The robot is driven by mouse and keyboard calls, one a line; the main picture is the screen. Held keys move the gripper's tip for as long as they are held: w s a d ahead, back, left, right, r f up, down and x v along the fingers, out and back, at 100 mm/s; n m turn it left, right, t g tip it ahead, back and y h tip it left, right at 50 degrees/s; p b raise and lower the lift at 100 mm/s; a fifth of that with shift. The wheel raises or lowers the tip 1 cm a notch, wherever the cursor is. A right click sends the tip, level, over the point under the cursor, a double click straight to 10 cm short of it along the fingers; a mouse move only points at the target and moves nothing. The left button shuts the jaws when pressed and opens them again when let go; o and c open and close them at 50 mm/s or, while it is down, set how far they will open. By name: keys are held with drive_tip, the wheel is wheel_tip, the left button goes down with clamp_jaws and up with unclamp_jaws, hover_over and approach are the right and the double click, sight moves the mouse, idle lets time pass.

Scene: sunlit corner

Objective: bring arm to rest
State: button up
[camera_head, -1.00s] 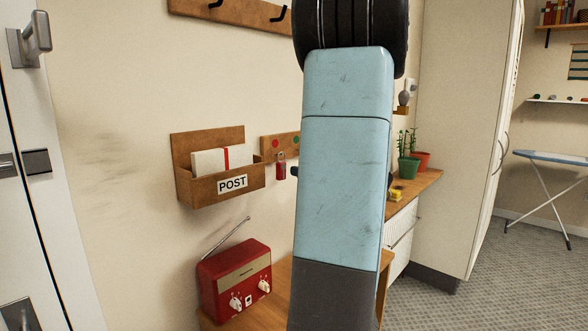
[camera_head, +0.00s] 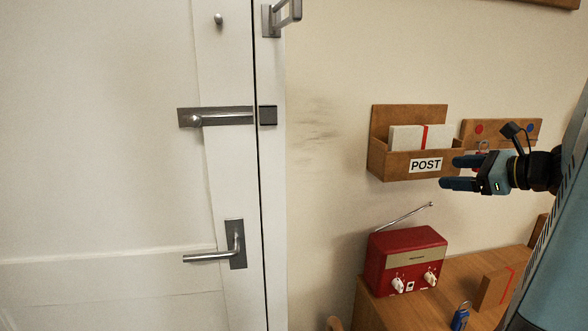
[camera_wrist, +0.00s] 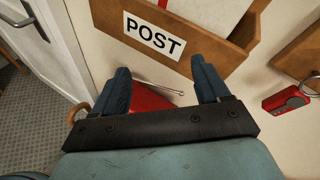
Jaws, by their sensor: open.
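My gripper (camera_head: 452,172) is at the right of the head view, its two blue fingers apart and pointing left, with nothing between them. It appears in front of the lower right part of the wooden POST box (camera_head: 376,163); I cannot tell the exact gap. In the wrist view the open fingers (camera_wrist: 160,70) reach toward the POST box (camera_wrist: 215,52), with part of the red radio (camera_wrist: 148,100) beyond. My blue arm link runs down the right edge of the head view.
A wooden table (camera_head: 445,285) holds the red radio (camera_head: 405,262), a brown box with a red stripe (camera_head: 495,290) and a blue padlock (camera_head: 460,318). A red padlock (camera_wrist: 287,98) hangs right of the POST box. A white door (camera_head: 100,180) with handles fills the left.

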drive_tip(key=s+a+f+n+g, duration=0.1)
drive_tip(key=s+a+n+g, duration=0.2)
drive_tip(key=a+n, duration=0.3)
drive_tip(key=s+a+f+n+g, duration=0.1)
drive_tip(key=s+a+n+g, duration=0.25)
drive_tip(key=a, duration=0.35)
drive_tip(key=s+a+n+h, duration=0.3)
drive_tip(key=s+n+h, duration=0.4)
drive_tip(key=n, duration=0.8)
drive_tip(key=s, duration=0.2)
drive_tip(key=shift+s+a+f+h, duration=0.2)
drive_tip(key=shift+s+a+h, duration=0.05)
drive_tip(key=shift+s+h, duration=0.15)
